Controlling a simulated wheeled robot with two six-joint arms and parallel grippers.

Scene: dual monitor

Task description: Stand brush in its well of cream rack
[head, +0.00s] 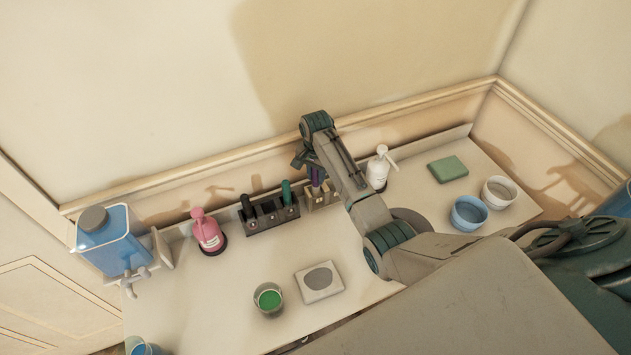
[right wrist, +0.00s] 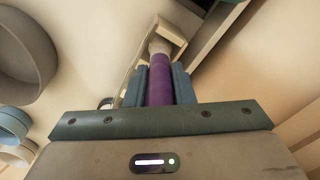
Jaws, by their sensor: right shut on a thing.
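The brush has a purple handle (right wrist: 161,85) and a pale lower part (right wrist: 159,47) in the right wrist view. My right gripper (right wrist: 160,76) is shut on the purple handle, one finger on each side. The cream rack (right wrist: 176,36) is just beyond the fingertips, and the brush's pale end is at its opening. How deep the end sits is hidden. In the head view the cream rack (head: 324,199) stands near the back of the counter, partly covered by my right arm. The purple handle (head: 315,177) shows above it. My left gripper is out of view.
A dark rack (head: 268,219) holding green and black items stands left of the cream rack. A pink bottle (head: 207,232) is farther left. A white pump bottle (head: 379,168) stands close on the right. The counter's front holds a green cup (head: 268,299) and a pale square dish (head: 319,282).

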